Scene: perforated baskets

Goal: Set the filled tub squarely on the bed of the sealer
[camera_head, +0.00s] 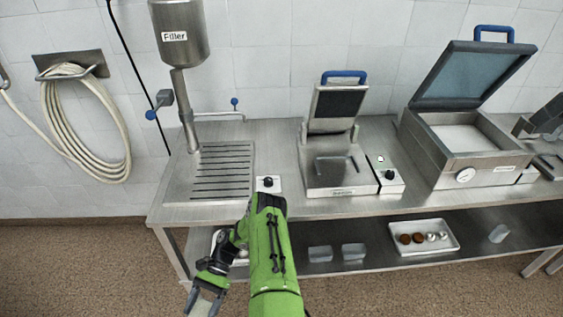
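The machine in the middle of the counter, with a raised dark lid and blue handle, looks like the sealer (312,184); its label is too small to read. Its bed (322,170) shows dark marks and no tub on it. Clear tubs stand on the lower shelf: one tub (320,254), another tub (353,252) beside it, and a tub (499,233) far right. I cannot tell whether any is filled. My gripper (203,302) is low at the bottom left, in front of the counter, its fingers apart. Its tips reach the frame's lower edge; no tub shows between them.
The filler (181,35) stands over a slotted drain (222,172) at left. A larger machine with an open lid (475,75) and gauge stands right of the sealer. A white tray (451,246) with small round items is on the lower shelf (385,262). My arm hides part of the shelf.

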